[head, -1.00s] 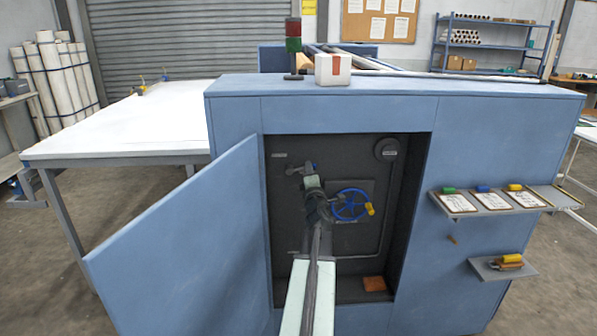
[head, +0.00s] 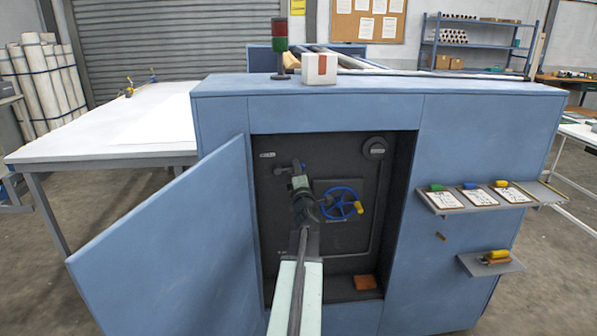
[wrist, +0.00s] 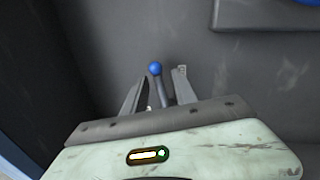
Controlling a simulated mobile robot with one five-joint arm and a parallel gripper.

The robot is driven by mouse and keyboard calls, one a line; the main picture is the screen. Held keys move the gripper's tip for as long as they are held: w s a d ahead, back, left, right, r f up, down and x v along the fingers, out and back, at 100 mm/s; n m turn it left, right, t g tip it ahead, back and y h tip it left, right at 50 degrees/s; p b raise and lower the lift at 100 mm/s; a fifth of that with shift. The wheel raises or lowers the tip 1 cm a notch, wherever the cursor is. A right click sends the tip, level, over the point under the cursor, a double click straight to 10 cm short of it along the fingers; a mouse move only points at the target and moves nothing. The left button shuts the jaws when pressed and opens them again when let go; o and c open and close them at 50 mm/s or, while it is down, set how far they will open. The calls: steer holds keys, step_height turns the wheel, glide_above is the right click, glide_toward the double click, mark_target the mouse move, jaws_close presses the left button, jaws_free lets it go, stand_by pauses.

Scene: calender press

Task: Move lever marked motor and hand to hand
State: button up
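The lever with a round blue knob (wrist: 155,69) and a grey shaft stands out from the dark panel in the wrist view. My gripper (wrist: 158,88) is open, with one finger on each side of the lever. The shaft is nearer the right finger, and I cannot tell whether they touch. The lever's markings are too small to read.
A blue handwheel (head: 341,204) with a yellow handle is right of my gripper. The blue cabinet door (head: 165,245) stands open at left. An orange-brown block (head: 366,282) lies on the cabinet floor. Shelves (head: 480,204) with cards stick out at right.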

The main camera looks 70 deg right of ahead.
steer(key=shift+s+a, duration=0.1)
steer(key=b+v, duration=0.1)
steer(key=v, duration=0.6)
steer(key=shift+a+f, duration=0.15)
steer(key=shift+a, duration=0.05)
steer(key=shift+s+b, duration=0.1)
steer(key=shift+b, duration=0.2)
